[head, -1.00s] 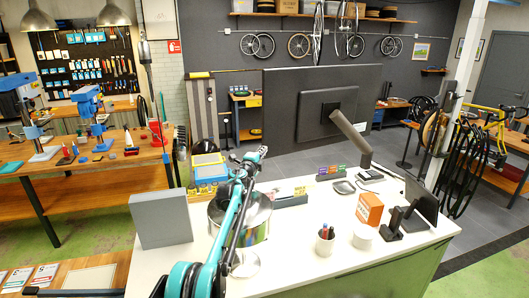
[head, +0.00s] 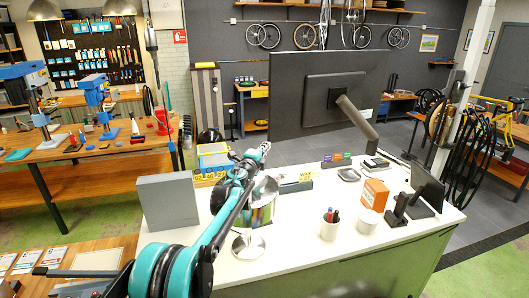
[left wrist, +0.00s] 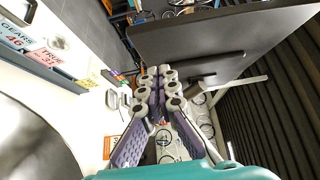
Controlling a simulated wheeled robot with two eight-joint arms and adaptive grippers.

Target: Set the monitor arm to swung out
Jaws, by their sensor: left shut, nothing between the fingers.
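The monitor (head: 293,95) is a large dark flat panel seen from behind. It is carried by a grey slanted monitor arm (head: 358,118) that rises from the white counter and leans left. The monitor also fills the top of the left wrist view (left wrist: 205,35), with its arm (left wrist: 235,83) below it. My left gripper (head: 264,147) is over the counter, left of and below the monitor in the picture. In the left wrist view its purple-padded fingers (left wrist: 159,72) meet at the tips, empty, apart from the monitor. My right gripper is not in view.
A grey box (head: 167,202) is at left. The front middle counter (head: 285,252) is clear.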

